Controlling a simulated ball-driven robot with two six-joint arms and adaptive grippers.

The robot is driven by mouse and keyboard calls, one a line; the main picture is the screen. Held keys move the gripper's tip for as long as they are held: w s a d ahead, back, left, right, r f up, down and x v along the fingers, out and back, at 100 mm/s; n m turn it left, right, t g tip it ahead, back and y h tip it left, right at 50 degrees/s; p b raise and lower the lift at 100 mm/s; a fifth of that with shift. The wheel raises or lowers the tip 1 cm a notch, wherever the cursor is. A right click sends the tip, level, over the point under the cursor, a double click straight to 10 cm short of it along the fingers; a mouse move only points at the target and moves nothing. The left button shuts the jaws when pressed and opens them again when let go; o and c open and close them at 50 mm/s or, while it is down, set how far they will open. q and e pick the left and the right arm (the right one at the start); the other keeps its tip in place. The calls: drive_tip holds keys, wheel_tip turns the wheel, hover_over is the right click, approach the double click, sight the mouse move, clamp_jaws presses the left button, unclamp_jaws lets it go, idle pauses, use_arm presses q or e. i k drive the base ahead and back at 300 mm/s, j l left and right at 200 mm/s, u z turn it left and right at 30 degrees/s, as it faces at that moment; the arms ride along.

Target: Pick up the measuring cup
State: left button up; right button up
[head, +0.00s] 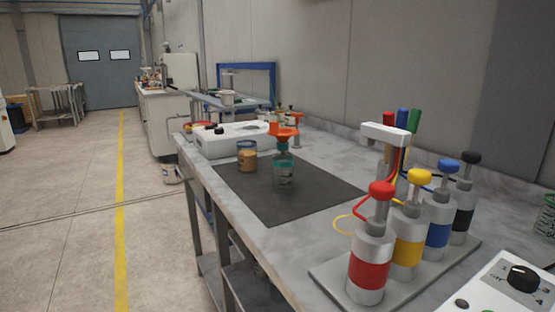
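A clear cup with a greenish tint and faint markings (283,174), which looks like the measuring cup, stands upright on the dark mat (270,208) on the workbench. An orange-topped item with a teal lower part (283,136) shows right above its rim; I cannot tell whether it is in the cup or behind it. Neither of my grippers is in the head view.
A jar with tan contents (247,157) stands left of the cup. A white device (232,139) is behind. Several coloured pump cylinders on a grey plate (328,279) and a knobbed control box (508,288) are at the right. The mat's front is clear.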

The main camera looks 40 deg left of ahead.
sight(247, 157)
drive_tip(key=k+u, duration=0.1)
drive_tip(key=u, duration=0.35)
drive_tip(key=k+u, duration=0.1)
drive_tip(key=u, duration=0.3)
drive_tip(key=k+u, duration=0.1)
drive_tip(key=u, duration=0.35)
drive_tip(key=j, duration=0.05)
